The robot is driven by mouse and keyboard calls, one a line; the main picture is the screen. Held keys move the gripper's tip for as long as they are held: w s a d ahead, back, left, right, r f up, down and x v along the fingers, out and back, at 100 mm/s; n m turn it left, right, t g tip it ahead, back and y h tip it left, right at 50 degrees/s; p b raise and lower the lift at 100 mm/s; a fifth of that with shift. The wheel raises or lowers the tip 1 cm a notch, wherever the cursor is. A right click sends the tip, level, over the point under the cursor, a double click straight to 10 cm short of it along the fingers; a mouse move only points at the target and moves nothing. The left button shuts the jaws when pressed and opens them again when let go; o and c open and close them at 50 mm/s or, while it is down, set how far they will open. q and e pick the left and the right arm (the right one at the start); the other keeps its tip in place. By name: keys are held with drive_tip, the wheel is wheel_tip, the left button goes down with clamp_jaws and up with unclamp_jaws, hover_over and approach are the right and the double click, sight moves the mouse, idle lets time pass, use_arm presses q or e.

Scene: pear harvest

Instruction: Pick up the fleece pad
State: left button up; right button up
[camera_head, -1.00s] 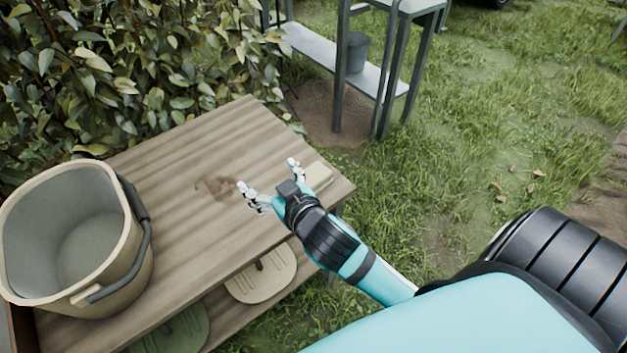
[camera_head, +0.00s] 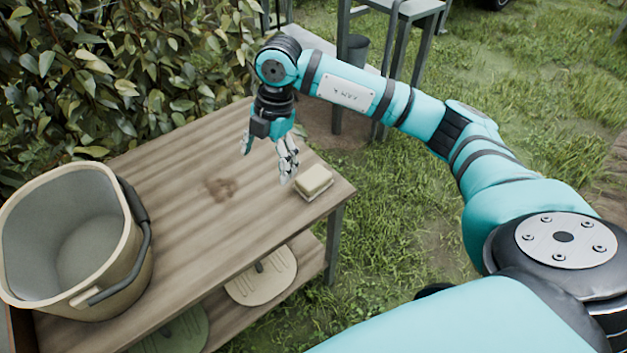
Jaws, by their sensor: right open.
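The fleece pad (camera_head: 314,180) is a small cream block. It lies on the wooden table top near its right corner. My right gripper (camera_head: 266,165) is open and empty, pointing down above the table. It is just left of the pad, with its right-hand finger close to the pad; I cannot tell whether they touch. The pad is almost fully visible. My left gripper is not in view.
A beige bucket (camera_head: 140,262) with a dark handle stands on the table's left end. A brown stain (camera_head: 220,188) marks the table middle. Round lids (camera_head: 262,278) lie on the lower shelf. A leafy hedge (camera_head: 60,90) borders the table's back left.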

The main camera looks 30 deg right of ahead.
drive_tip(key=d+r+m+h, duration=0.3)
drive_tip(key=d+h, duration=0.1)
drive_tip(key=d, duration=0.5)
drive_tip(key=b, duration=0.1)
hover_over(313, 176)
wheel_tip(313, 176, down, 11)
drive_tip(key=shift+w+a+f, duration=0.1)
drive_tip(key=shift+w, duration=0.05)
drive_tip(key=shift+f, duration=0.5)
drive_tip(key=f, duration=0.4)
drive_tip(key=shift+s+f, duration=0.15)
drive_tip(key=shift+s, duration=0.05)
drive_tip(key=shift+d+f+b, duration=0.2)
drive_tip(key=shift+f+b, duration=0.1)
drive_tip(key=shift+f, duration=0.1)
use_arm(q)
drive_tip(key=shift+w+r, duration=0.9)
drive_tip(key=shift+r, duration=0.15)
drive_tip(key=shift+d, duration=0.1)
use_arm(e)
drive_tip(key=shift+f, duration=0.1)
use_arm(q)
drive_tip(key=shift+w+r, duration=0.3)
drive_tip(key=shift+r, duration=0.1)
use_arm(e)
drive_tip(key=shift+f, duration=0.1)
